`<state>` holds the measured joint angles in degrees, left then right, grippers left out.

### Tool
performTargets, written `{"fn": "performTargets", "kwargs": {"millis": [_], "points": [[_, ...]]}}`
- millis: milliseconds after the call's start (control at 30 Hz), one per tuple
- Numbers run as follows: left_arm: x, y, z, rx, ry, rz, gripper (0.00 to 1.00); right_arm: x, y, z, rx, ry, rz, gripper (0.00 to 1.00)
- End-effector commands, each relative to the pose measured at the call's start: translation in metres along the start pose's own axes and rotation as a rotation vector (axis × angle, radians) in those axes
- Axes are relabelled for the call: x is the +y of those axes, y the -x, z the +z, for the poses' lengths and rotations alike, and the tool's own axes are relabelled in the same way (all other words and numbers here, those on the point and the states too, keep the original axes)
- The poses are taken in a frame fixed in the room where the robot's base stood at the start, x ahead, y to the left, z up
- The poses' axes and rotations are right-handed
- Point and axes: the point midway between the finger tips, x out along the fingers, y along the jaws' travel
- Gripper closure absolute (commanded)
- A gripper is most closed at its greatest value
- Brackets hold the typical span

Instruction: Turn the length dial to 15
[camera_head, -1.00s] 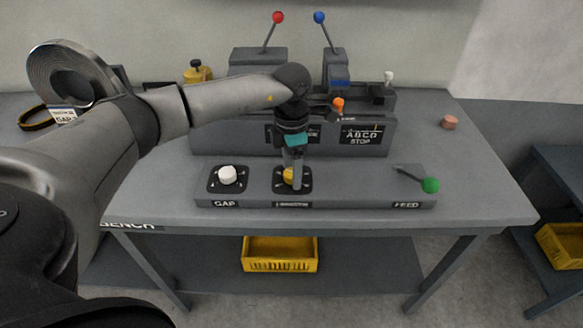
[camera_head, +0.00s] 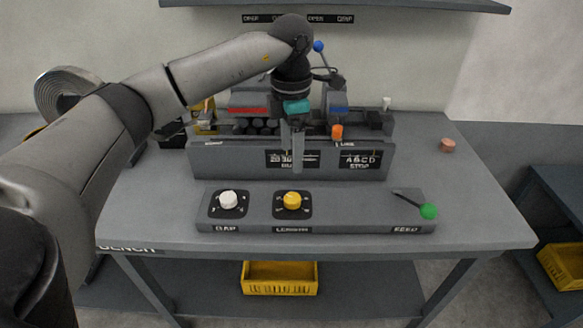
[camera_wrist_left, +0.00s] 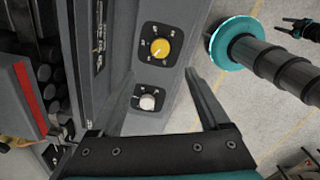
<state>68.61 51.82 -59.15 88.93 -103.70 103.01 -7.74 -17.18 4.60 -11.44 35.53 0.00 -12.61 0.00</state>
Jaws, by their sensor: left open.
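The yellow length dial (camera_head: 292,200) sits on its black scale plate above the LENGTH label (camera_head: 292,230) on the front panel. It also shows in the left wrist view (camera_wrist_left: 160,48), with a pale pointer mark; the scale numbers are too small to read surely. My left gripper (camera_head: 298,165) is above and behind the dial, pointing down, clear of it. In the left wrist view its fingers (camera_wrist_left: 160,100) are spread apart with nothing between them. My right gripper is not in the head view.
The white gap dial (camera_head: 228,200) is left of the length dial. The green-knobbed feed lever (camera_head: 428,211) is at the panel's right. Behind stand the machine housing (camera_head: 220,160), an orange knob (camera_head: 337,131) and a blue-knobbed lever (camera_head: 319,47). The bench's right side is mostly clear.

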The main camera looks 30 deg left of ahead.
Motion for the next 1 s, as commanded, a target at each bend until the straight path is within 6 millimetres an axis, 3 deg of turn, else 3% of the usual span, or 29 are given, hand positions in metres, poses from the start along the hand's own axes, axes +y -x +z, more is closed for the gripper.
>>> {"fn": "performTargets", "kwargs": {"millis": [233, 800, 933, 1000], "points": [[0.0, 0.022, 0.0, 0.0, 0.0, 0.0, 0.21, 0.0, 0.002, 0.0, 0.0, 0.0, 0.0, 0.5], [-0.002, 0.021, 0.002, -0.004, -0.004, -0.005, 0.21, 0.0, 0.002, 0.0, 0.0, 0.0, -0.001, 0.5], [-0.023, 0.01, 0.022, -0.077, -0.042, -0.06, 0.21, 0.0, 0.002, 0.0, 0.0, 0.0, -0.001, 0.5], [-0.048, 0.001, 0.044, -0.162, -0.078, -0.129, 0.21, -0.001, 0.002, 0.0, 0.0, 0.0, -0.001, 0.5]]}}
